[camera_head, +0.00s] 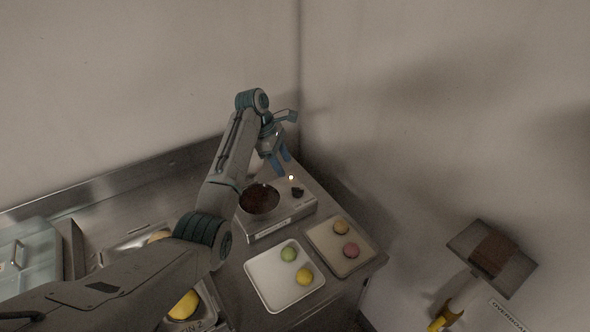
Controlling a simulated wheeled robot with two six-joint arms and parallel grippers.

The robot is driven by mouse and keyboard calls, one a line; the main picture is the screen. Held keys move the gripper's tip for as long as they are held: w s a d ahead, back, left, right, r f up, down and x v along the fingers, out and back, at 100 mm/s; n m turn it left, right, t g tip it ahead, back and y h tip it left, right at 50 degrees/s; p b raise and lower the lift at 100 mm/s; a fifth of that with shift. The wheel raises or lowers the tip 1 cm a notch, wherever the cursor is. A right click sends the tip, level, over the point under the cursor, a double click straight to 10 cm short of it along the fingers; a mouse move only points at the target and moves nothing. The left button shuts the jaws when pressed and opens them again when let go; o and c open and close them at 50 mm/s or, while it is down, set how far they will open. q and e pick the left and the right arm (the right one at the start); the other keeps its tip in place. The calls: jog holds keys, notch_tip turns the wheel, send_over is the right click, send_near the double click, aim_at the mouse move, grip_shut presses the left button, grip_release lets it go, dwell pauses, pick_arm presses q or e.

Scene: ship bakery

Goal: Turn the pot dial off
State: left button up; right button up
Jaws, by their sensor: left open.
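A flat silver warmer (275,226) stands near the back corner of the steel counter. A round pot (260,199) with dark brown contents is set in its top. A small black dial (298,192) sits on the top to the right of the pot. A small white light dot shows just above the dial. My left gripper (279,171), with blue fingertips, is open and empty. It points down over the back of the warmer, behind the pot and a little left of the dial, apart from the dial in the picture. The dial's setting is too small to read. My right gripper is not in view.
A white tray (264,284) with green and yellow macarons and a beige tray (358,266) with orange and pink ones stand in front. Metal bins and a lidded glass box (28,262) are at left. Walls close off the corner; a wall-mounted fixture (491,256) is at right.

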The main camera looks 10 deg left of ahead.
aim_at(297, 189)
pick_arm(q)
jog(key=p+x, duration=0.1)
jog(key=x, duration=0.2)
jog(key=p+x, duration=0.1)
jog(key=x, duration=0.2)
jog(key=p+x, duration=0.1)
jog(key=x, duration=0.2)
jog(key=shift+w+d+f, duration=0.1)
jog(key=shift+w+f, duration=0.05)
jog(key=shift+w, duration=0.25)
jog(key=shift+d+f+p, duration=0.2)
jog(key=shift+f+p, duration=0.1)
jog(key=shift+f, duration=0.25)
jog(key=shift+s, duration=0.1)
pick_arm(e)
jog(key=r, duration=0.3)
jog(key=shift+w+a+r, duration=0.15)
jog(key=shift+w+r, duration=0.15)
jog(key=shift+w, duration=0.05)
pick_arm(q)
jog(key=c, duration=0.9)
